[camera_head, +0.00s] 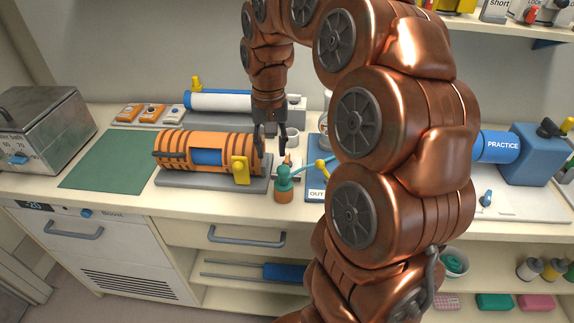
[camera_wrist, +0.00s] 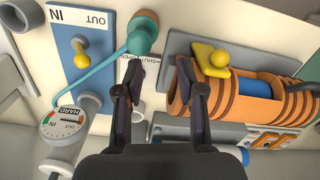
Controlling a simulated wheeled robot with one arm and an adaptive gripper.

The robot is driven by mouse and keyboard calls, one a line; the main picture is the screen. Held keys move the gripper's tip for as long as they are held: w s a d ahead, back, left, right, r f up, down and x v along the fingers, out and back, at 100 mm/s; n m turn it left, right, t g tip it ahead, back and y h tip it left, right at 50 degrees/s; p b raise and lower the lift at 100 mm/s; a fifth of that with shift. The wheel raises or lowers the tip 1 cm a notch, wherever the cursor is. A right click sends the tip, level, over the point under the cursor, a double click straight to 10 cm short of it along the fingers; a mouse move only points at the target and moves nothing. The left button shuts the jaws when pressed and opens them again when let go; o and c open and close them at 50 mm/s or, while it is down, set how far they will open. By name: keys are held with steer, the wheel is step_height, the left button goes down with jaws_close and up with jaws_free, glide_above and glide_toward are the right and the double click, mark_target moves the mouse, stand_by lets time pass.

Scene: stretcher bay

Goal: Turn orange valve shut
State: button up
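A small orange piece (camera_head: 288,159), which looks like the orange valve's handle, stands on a small white block just right of my gripper (camera_head: 270,143) in the head view. My gripper points down, its two fingers apart with nothing between them. In the wrist view my gripper (camera_wrist: 160,88) is also open, above a pale plate with partly hidden lettering (camera_wrist: 153,72). The valve handle is not clear there; the left finger probably covers it. I cannot tell its exact turn angle or whether a finger touches it.
An orange striped cylinder (camera_head: 175,147) with a yellow tab (camera_head: 241,170) lies left of my gripper. A teal fitting (camera_head: 283,180) with an arm stands in front, beside a blue panel (camera_wrist: 69,60) with a yellow lever. A round gauge (camera_wrist: 62,124) is close by. The green mat (camera_head: 105,160) is clear.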

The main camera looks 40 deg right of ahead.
mark_target(287, 159)
steer(key=w+d+f+m, duration=0.1)
steer(key=d, duration=0.1)
steer(key=w+d+f+b, duration=0.1)
steer(key=w+d, duration=0.1)
steer(key=d, duration=0.1)
steer(key=w+d+f+m, duration=0.1)
steer(key=w+d, duration=0.1)
steer(key=d, duration=0.1)
steer(key=shift+f+m+b, duration=0.3)
steer(key=shift+f+b, duration=0.05)
steer(key=shift+f+p, duration=0.95)
steer(key=shift+f, duration=2.85)
jaws_close()
